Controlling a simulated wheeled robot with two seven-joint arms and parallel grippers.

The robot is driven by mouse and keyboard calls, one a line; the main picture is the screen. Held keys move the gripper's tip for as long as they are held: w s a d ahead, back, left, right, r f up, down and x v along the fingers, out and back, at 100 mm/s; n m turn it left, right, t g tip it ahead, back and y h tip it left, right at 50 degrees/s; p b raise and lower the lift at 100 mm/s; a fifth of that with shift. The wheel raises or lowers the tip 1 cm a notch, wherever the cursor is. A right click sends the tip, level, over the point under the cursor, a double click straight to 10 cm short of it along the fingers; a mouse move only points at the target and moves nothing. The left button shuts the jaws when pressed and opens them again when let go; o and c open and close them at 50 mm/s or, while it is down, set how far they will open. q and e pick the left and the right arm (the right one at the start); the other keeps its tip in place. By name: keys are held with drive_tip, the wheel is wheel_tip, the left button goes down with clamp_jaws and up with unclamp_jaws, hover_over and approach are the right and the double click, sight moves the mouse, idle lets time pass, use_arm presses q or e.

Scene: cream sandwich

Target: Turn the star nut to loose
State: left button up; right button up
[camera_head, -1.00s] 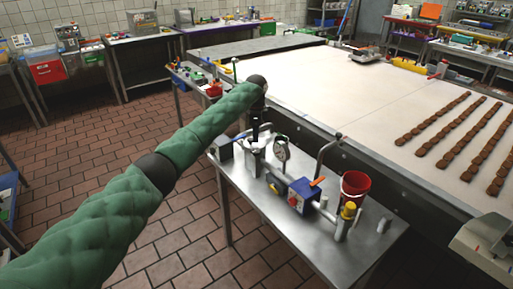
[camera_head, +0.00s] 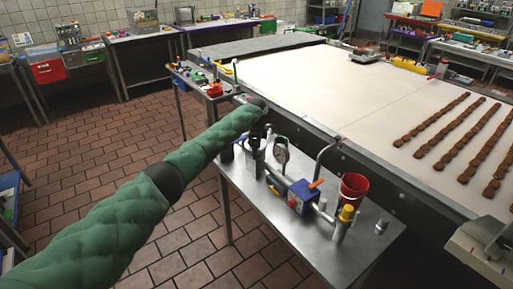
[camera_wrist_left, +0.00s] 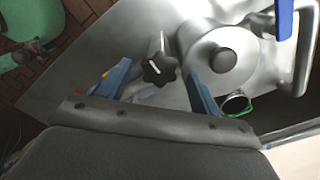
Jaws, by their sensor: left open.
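The star nut (camera_wrist_left: 159,69) is a black knob with rounded lobes and a white mark, in the middle of the left wrist view. It sits on a metal fitting beside a round silver housing (camera_wrist_left: 215,58). My left gripper (camera_wrist_left: 157,71) is open, with one blue finger on each side of the nut in the picture. I cannot tell whether either finger touches it or how far it is in depth. In the head view my green arm reaches to the far end of the steel bench (camera_head: 300,250), and the nut cannot be made out there. My right gripper is not in view.
A pressure gauge (camera_head: 281,150), a blue box (camera_head: 302,196) and a red bucket (camera_head: 353,188) stand on the bench near my arm. A wide conveyor (camera_head: 330,90) with brown pieces lies behind. A blue handle (camera_wrist_left: 284,18) is close by the housing.

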use_arm(q)
drive_tip(key=shift+f, duration=0.1)
drive_tip(key=shift+c, duration=0.4)
drive_tip(key=c, duration=0.9)
